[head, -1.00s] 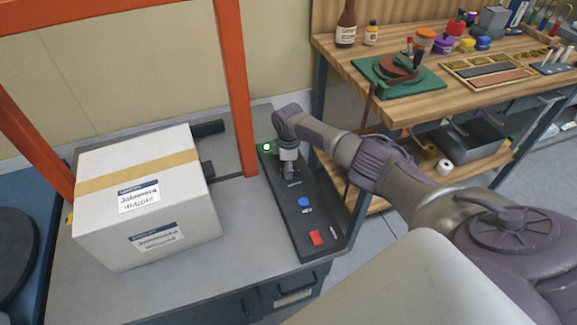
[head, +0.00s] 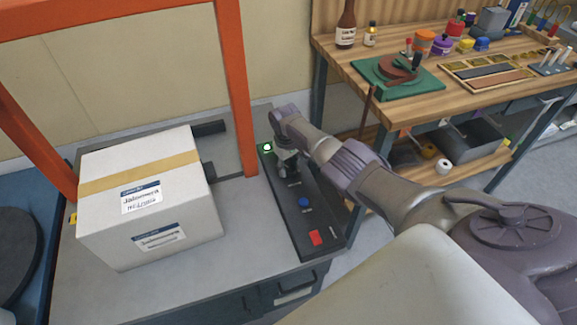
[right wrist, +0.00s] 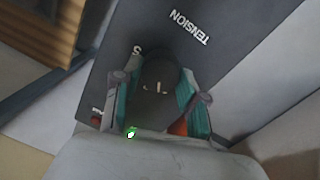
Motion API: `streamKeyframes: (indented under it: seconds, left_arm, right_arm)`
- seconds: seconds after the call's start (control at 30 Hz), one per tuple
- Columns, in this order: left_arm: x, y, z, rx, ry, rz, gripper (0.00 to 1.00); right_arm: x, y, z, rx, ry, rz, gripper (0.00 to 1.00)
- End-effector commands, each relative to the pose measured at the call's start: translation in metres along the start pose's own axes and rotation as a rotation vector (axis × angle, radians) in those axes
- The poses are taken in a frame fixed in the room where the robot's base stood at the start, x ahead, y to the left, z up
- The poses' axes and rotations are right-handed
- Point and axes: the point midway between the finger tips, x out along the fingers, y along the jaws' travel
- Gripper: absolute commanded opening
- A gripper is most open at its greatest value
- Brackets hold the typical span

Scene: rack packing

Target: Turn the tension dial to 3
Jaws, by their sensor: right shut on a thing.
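The tension dial (right wrist: 158,85) is a dark round knob on the black control panel (right wrist: 130,30), beside the word TENSION in the right wrist view. My right gripper (right wrist: 157,98) is shut on the dial, with a teal-padded finger on either side of it. My left gripper is not in view.
A green light (head: 267,147) glows at the panel's far end. A blue button (head: 304,202) and a red switch (head: 316,237) sit nearer. A white labelled box (head: 150,190) stands left, under an orange frame (head: 237,90). A wooden workbench (head: 420,100) is at right.

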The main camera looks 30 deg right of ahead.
Motion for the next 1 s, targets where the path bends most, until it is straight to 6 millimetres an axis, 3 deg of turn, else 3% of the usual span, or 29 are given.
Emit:
streamKeyframes:
  seconds: [0.5,1.0]
  left_arm:
    - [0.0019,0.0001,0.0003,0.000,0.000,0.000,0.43]
    - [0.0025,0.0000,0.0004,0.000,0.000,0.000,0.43]
  right_arm:
    - [0.0001,0.0011,-0.0007,0.390,-0.025,-0.001,0.07]
    - [-0.0004,0.0015,-0.0010,0.497,-0.030,0.000,0.07]
